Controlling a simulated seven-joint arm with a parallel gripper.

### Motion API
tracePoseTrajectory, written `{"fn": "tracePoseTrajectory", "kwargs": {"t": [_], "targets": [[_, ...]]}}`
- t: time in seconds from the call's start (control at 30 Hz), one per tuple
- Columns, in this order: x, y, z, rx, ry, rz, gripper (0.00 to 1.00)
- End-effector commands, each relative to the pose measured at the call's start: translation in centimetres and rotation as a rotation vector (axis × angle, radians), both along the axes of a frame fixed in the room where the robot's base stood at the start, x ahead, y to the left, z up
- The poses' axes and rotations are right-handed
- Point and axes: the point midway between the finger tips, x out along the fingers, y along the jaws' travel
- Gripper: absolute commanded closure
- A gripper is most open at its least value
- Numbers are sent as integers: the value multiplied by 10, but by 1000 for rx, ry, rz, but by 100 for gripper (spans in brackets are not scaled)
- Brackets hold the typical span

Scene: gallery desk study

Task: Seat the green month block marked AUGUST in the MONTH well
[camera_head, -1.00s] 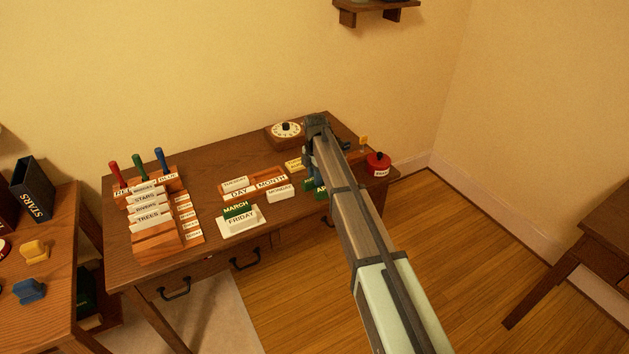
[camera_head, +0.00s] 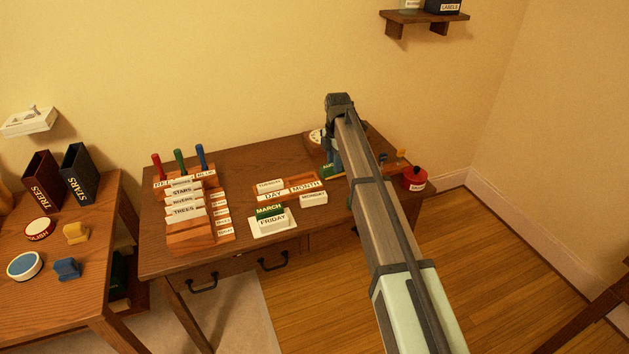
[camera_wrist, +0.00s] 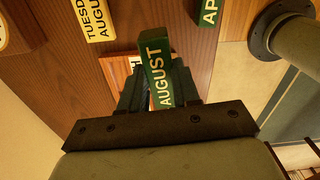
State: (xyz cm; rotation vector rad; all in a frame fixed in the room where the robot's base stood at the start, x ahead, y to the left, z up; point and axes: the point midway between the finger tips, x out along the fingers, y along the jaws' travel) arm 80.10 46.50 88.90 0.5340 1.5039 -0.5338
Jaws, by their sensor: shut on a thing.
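The green AUGUST block (camera_wrist: 157,65) is held between the fingers of my gripper (camera_wrist: 160,85) in the wrist view, its lettering facing the camera. In the head view, my gripper (camera_head: 333,162) is above the desk, just right of the MONTH well, with a bit of green block (camera_head: 327,171) showing beside it. The MONTH well (camera_head: 303,180) is the right half of the wooden calendar stand and looks empty. In the wrist view the stand (camera_wrist: 113,76) lies behind the block, which hides most of it. A white block (camera_head: 270,184) is in the DAY side.
A white MONDAY block (camera_head: 313,198) lies in front of the stand. A white tray (camera_head: 288,222) holds the green MARCH and white FRIDAY blocks. A red pot (camera_head: 415,180) stands at the right.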

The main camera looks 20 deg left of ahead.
Motion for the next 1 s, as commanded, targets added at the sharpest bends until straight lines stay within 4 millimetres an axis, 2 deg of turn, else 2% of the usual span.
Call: {"fn": "tracePoseTrajectory", "kwargs": {"t": [0.03,0.1,0.27,0.33,0.43,0.7,0.83,1.0], "targets": [[-4,22,1,1,-1,23,100],[-8,48,3,1,-1,50,100],[-10,99,7,1,-2,84,100],[-2,114,8,1,-2,65,100],[10,121,10,1,-1,4,100],[8,119,5,-1,1,-99,100],[8,119,-9,-1,1,-105,100],[8,118,-37,-1,1,-104,100]]}}
